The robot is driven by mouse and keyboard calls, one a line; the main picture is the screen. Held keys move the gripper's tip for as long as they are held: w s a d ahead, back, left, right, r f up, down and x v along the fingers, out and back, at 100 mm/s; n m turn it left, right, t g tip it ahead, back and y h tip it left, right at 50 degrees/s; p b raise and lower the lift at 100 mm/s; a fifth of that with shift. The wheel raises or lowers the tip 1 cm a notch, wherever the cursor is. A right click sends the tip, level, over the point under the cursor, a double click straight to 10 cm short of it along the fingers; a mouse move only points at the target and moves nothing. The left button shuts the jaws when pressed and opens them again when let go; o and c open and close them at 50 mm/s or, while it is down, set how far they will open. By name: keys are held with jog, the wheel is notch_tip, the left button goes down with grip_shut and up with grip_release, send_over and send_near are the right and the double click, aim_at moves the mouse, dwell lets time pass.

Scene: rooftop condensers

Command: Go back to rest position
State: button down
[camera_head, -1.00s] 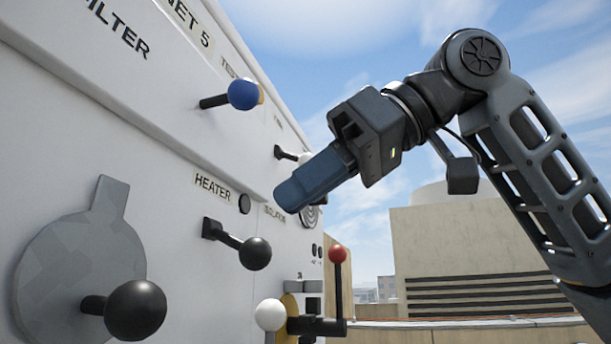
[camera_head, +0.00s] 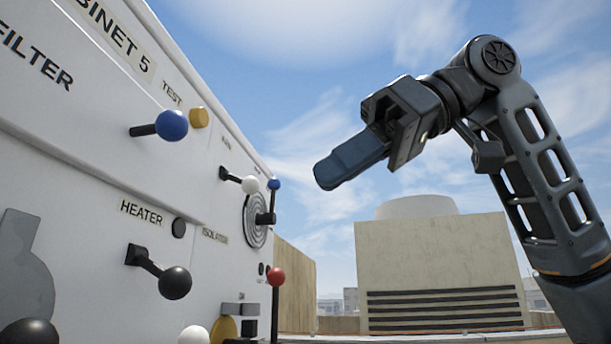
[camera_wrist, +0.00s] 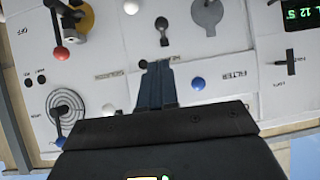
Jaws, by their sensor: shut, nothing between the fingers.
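My gripper (camera_head: 330,176) is shut and empty, its fingers together in the air to the right of the white cabinet (camera_head: 95,215). A gap of open sky shows between the fingertips and the panel in the head view. In the wrist view my gripper (camera_wrist: 158,68) points at the cabinet face, its tips overlapping the panel near the HEATER label. My arm is bent, rising from the lower right.
The cabinet carries a blue knob (camera_head: 172,125), a black-balled HEATER lever (camera_head: 174,282), a white-balled lever (camera_head: 249,184) and a red-balled lever (camera_head: 276,277). A beige louvred unit (camera_head: 440,265) stands behind. Open sky surrounds my gripper.

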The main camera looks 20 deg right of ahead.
jog(key=shift+s+d+r, duration=0.2)
jog(key=shift+s+d, duration=0.1)
jog(key=shift+d, duration=0.15)
